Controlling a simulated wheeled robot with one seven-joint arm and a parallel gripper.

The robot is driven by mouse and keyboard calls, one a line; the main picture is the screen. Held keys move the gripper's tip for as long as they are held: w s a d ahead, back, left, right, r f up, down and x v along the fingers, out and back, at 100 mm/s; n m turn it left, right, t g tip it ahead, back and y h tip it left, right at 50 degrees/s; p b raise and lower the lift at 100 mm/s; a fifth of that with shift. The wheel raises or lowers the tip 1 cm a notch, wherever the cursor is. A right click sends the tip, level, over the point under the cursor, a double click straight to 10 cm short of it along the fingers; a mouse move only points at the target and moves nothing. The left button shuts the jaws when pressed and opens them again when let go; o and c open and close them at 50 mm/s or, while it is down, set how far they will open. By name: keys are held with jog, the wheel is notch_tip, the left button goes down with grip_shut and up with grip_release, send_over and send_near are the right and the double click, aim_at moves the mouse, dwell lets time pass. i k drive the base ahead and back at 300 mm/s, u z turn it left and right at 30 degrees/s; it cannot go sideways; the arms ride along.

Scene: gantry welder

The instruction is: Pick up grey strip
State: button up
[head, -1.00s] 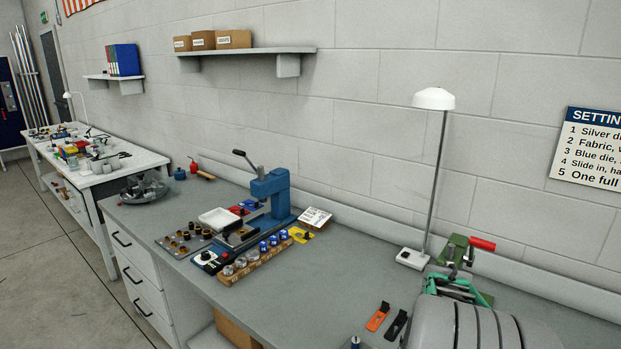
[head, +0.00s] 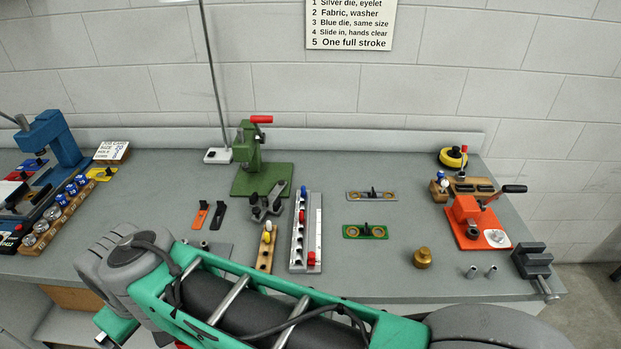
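A grey strip (head: 386,196) lies flat on the grey workbench, right of the middle in the head view. It has a brass ring near each end and a small black upright grip at its centre. A similar green strip (head: 378,236) lies just in front of it, apart from it. My arm crosses the bottom of the view, in front of the bench edge. My gripper is not visible, so its state and its place relative to the strip do not show.
To the right are a brass weight (head: 422,258), an orange hand-cranked device (head: 464,217) and a dark vise (head: 531,261). Bare bench surrounds the strips.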

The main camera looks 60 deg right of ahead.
aim_at(371, 195)
jog(key=u, duration=0.1)
jog(key=k, duration=0.25)
jog(key=u, duration=1.6)
jog(key=i, duration=0.6)
jog(key=z, duration=4.3)
jog(key=i, duration=0.45)
jog(key=u, duration=0.3)
jog(key=k, duration=0.2)
jog(key=z, duration=0.05)
